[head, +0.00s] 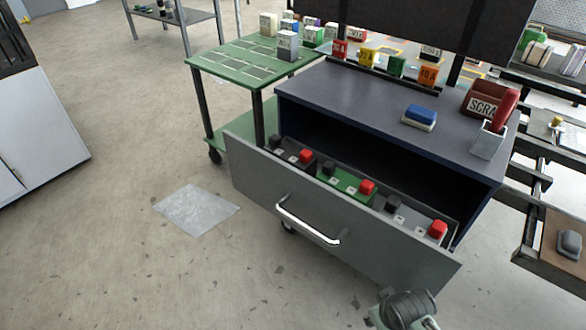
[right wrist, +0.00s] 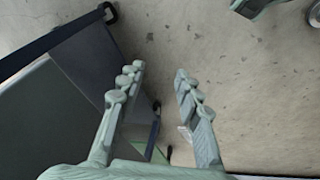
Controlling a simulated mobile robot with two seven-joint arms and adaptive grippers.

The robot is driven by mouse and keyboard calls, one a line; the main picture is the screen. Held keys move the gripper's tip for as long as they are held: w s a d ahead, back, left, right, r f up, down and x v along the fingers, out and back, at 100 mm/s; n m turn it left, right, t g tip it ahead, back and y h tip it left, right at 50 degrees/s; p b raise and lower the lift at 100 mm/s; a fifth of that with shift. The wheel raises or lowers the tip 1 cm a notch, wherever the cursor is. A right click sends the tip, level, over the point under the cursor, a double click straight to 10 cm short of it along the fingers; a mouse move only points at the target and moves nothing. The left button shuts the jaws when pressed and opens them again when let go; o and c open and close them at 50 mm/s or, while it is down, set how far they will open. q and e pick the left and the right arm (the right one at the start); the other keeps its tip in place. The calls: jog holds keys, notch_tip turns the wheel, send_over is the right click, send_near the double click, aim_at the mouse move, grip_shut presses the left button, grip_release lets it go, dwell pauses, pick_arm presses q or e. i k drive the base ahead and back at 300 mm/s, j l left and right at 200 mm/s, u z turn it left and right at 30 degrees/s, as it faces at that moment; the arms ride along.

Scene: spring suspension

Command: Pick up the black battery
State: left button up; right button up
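The black battery (head: 292,157) sits in the open drawer (head: 325,228) of the blue cabinet, at the left end of a row of three batteries. A black and a red terminal cap stand on it, and the drawer's front panel hides its lower part. My right gripper (right wrist: 158,75) is open and empty in the right wrist view, with bare floor between its fingers. In the head view, part of my right arm shows at the bottom edge, in front of the drawer and apart from the battery. My left gripper is not in view.
A green battery (head: 345,180) and a grey battery (head: 408,217) share the drawer. The drawer front has a white handle (head: 307,222). The cabinet top (head: 350,95) overhangs behind. A green cart (head: 245,65) stands at the back left. Floor at the left is mostly clear.

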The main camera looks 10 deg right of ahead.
aim_at(304, 160)
jog(key=i+j+z, duration=0.45)
jog(key=j+z, duration=0.15)
jog(key=j, duration=0.15)
jog(key=i+j+z, duration=0.15)
jog(key=j+z, duration=0.45)
jog(key=i+j+z, duration=0.1)
jog(key=j+z, duration=0.25)
